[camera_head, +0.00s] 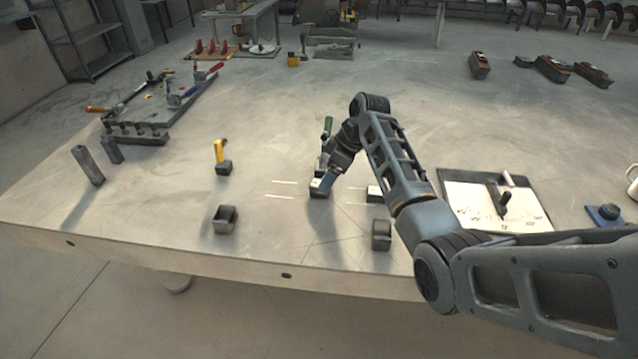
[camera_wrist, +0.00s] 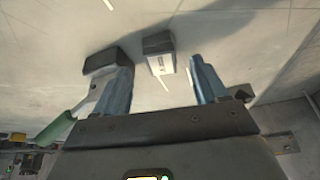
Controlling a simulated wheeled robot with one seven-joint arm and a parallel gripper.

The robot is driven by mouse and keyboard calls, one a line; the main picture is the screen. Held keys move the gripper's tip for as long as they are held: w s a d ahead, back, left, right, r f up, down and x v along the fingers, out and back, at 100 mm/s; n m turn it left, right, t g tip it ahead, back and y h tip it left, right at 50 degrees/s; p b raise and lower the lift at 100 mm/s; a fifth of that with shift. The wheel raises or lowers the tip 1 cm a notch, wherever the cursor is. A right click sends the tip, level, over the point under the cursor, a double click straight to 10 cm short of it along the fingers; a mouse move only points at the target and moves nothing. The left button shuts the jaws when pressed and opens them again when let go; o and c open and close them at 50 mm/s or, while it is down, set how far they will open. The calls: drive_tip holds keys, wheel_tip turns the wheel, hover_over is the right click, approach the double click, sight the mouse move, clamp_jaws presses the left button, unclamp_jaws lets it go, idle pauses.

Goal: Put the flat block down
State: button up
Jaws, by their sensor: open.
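My gripper (camera_head: 328,184) is low over the middle of the table. In the wrist view its two blue-grey fingers (camera_wrist: 158,80) stand apart. A small dark block with a pale, printed face (camera_wrist: 158,45) lies on the table between and just beyond the fingertips, with space beside it. I take it to be the flat block. In the head view a dark block (camera_head: 319,193) sits on the table right at the fingertips, partly covered by them. Another dark block (camera_wrist: 101,60) is against or behind the left finger in the wrist view; contact is unclear.
A green-handled tool (camera_head: 328,126) stands close behind my gripper. A pale-topped block (camera_head: 375,193) is to the right, and dark hollow blocks (camera_head: 225,219) (camera_head: 381,235) stand nearer the front edge. A yellow-handled tool (camera_head: 220,153) is left. A white board (camera_head: 475,205) lies right of my arm.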

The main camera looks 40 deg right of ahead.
drive_tip(key=shift+x, duration=1.5)
clamp_jaws()
drive_tip(key=shift+r, duration=0.15)
